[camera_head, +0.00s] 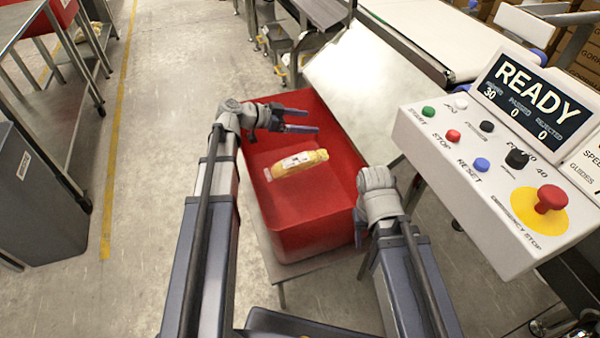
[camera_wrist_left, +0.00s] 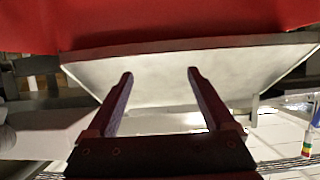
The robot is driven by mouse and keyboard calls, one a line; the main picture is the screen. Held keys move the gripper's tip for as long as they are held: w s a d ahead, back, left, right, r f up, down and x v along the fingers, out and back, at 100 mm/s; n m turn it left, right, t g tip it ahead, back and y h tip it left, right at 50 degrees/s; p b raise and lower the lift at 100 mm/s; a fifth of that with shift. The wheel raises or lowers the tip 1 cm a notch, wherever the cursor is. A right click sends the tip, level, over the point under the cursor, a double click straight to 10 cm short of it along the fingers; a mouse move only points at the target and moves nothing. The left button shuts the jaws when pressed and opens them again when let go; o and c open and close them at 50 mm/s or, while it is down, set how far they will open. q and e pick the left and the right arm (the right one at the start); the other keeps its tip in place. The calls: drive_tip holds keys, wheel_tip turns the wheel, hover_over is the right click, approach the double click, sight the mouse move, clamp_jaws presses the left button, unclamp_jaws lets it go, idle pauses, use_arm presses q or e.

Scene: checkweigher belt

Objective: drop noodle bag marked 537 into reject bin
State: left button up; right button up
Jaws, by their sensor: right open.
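A yellow noodle bag (camera_head: 299,164) with a white label lies inside the red bin (camera_head: 290,237), on its floor. The number on the label is too small to read. My left gripper (camera_head: 312,121) is open and empty over the far left part of the bin, apart from the bag. In the left wrist view its two fingers (camera_wrist_left: 158,78) stand apart with nothing between them, and the red bin (camera_wrist_left: 180,22) shows along the top. My right gripper (camera_head: 385,222) is at the bin's right rim, open; its fingers are largely hidden by the wrist.
The bin stands on a low stand (camera_head: 322,268). A control panel (camera_head: 475,160) with a READY display and a red emergency stop (camera_head: 551,199) is at the right. A sloping metal plate (camera_head: 360,85) lies behind the bin. A grey bin (camera_head: 40,200) stands at far left, with free floor between.

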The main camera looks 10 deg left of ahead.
use_arm(q)
drive_tip(key=shift+o, duration=0.8)
drive_tip(key=p+v, duration=0.3)
drive_tip(key=v, duration=0.4)
drive_tip(key=shift+s+a+r, duration=0.15)
drive_tip(key=shift+s+a, duration=0.05)
drive_tip(key=shift+a, duration=0.15)
